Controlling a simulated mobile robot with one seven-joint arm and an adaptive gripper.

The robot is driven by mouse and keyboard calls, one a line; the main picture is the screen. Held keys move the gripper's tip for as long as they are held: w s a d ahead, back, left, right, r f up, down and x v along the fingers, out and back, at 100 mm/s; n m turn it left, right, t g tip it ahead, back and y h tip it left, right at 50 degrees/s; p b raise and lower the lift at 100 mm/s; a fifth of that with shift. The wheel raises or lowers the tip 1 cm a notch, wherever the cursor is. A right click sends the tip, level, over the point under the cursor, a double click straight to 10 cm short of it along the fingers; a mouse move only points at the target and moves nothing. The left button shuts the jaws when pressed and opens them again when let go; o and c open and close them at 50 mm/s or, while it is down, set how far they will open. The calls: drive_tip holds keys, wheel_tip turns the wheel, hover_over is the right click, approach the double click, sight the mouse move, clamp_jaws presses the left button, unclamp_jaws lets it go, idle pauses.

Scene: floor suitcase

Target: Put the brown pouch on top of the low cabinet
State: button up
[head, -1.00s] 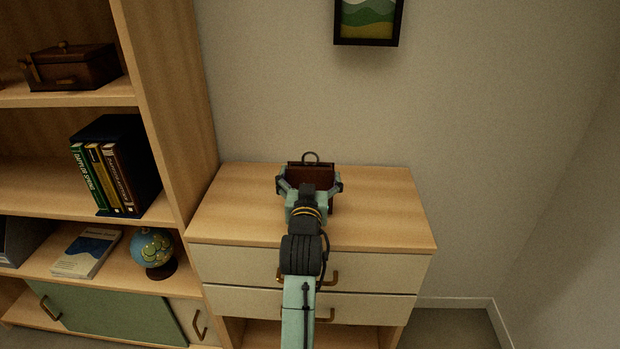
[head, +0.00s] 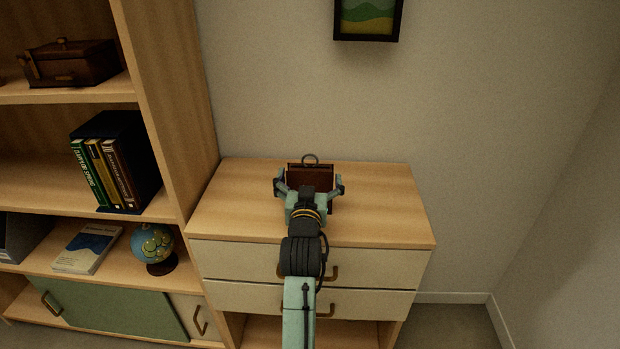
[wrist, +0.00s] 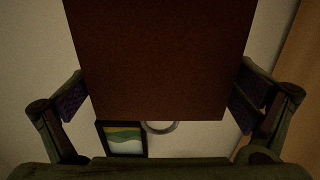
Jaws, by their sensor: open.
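The brown pouch (head: 311,176) is upright on or just above the top of the low cabinet (head: 381,205), with a ring at its upper edge. Whether its base touches the wood is hidden behind my gripper. My gripper (head: 309,188) is open, with one finger on each side of the pouch.
A tall shelf (head: 165,100) stands against the cabinet's left side, holding books (head: 105,172), a globe (head: 153,245) and a brown box (head: 72,64). A framed picture (head: 368,18) hangs above. The cabinet top is clear on both sides of the pouch.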

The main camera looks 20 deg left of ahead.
drive_tip(key=v, duration=1.2)
drive_tip(key=shift+r, duration=0.15)
drive_tip(key=shift+a+r, duration=0.1)
